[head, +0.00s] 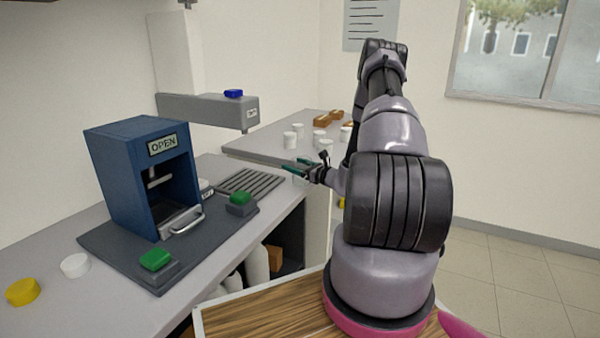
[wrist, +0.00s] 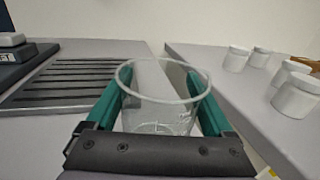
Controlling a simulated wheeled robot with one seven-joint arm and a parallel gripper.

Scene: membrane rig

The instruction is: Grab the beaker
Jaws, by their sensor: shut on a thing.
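The beaker (wrist: 160,105) is a clear glass cup with a round rim and faint markings on its side. In the wrist view it stands upright between the two green fingers of my gripper (wrist: 158,100), which is shut on it. In the head view my gripper (head: 300,168) is at the right edge of the near bench, by the gap to the far bench. The beaker is small and hard to make out there. Whether its base touches a surface is hidden.
A blue box rig (head: 125,180) with an "OPEN" sign stands on a dark base with green buttons. A grooved drainer (head: 250,181) lies left of my gripper. Several white jars (wrist: 297,95) stand on the far bench (head: 265,145). A grey arm fixture (head: 208,109) overhangs the near bench.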

